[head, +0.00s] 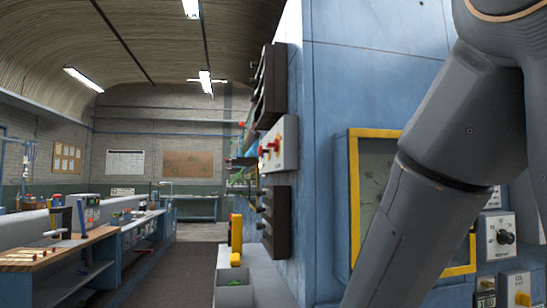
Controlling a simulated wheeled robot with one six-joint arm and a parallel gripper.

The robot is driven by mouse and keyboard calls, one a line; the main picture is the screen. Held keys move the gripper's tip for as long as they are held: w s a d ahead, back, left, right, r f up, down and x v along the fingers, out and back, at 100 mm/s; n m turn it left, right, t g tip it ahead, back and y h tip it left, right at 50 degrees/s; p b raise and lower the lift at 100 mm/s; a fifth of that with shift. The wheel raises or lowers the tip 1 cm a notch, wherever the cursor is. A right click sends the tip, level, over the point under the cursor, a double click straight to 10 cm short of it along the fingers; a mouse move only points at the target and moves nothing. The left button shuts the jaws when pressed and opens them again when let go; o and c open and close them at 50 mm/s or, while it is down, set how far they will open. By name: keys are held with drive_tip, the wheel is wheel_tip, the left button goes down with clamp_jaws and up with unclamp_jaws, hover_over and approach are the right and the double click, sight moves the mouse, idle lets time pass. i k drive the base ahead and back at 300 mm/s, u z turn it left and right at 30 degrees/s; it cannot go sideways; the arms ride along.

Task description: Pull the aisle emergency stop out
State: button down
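I cannot tell for sure which control is the aisle emergency stop. A red knob (271,147) stands out sideways from a pale box (282,146) on the end of the blue wall panel. It is seen nearly edge-on, so whether it is pressed in or out does not show. My arm crosses the right side of the view. My gripper is outside the frame.
Dark racks (277,222) jut from the panel's end. A grey ledge with bins (234,277) stands low in the middle. The aisle floor (180,270) is clear; a wooden-topped bench (60,250) lines the left.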

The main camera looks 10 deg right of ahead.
sight(261, 152)
drive_tip(key=u, duration=0.05)
drive_tip(key=k, duration=0.4)
drive_tip(key=u, duration=1.15)
drive_tip(key=i, duration=1.9)
drive_tip(key=z, duration=0.9)
drive_tip(key=i, duration=0.65)
drive_tip(key=z, duration=0.55)
